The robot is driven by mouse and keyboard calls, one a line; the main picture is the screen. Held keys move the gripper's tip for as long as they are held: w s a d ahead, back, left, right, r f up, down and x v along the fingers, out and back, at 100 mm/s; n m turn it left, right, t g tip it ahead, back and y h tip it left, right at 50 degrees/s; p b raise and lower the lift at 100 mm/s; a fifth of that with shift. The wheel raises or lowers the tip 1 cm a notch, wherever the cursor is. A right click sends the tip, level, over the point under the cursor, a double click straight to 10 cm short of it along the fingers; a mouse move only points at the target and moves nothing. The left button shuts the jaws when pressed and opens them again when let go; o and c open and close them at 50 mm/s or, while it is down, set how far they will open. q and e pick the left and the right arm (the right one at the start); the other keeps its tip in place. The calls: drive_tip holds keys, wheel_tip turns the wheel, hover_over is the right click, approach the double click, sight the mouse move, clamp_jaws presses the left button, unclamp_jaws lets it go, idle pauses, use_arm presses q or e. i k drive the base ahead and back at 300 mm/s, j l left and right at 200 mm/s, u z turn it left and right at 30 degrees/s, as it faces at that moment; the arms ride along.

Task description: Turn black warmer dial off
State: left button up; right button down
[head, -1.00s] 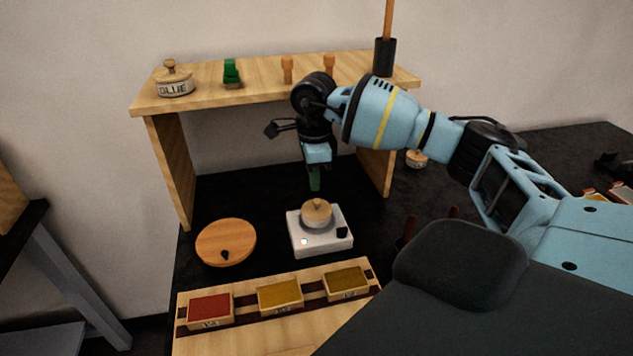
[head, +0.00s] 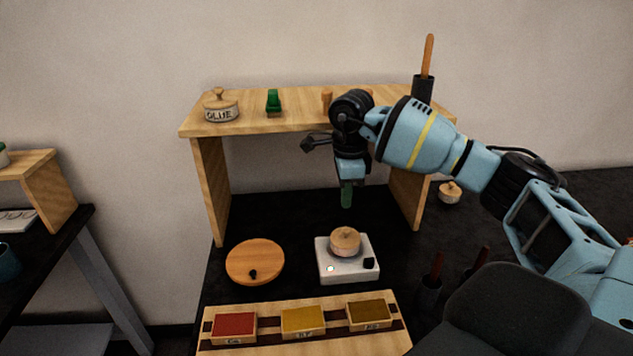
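The white warmer (head: 340,265) sits on the black table below the shelf, with a small wooden-lidded pot (head: 346,240) on top. Its black dial (head: 369,263) is at the front right of its top, and a small bright white spot (head: 330,268) is at the front left. The dial is too small to read its setting. My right gripper (head: 346,195) hangs pointing down above and just behind the pot, apart from the warmer. A narrow green piece shows at its tip; I cannot tell whether that is fingertips or a held thing. My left gripper is not in view.
A wooden shelf (head: 290,126) stands behind, with a glue pot (head: 221,107) and a green object (head: 274,103) on it. A round wooden board (head: 255,262) lies left of the warmer. A wooden rack (head: 262,348) with red and yellow blocks lies in front. Dark cups stand at right.

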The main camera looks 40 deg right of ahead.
sight(368, 263)
drive_tip(key=k+j, duration=0.75)
drive_tip(key=j, duration=0.2)
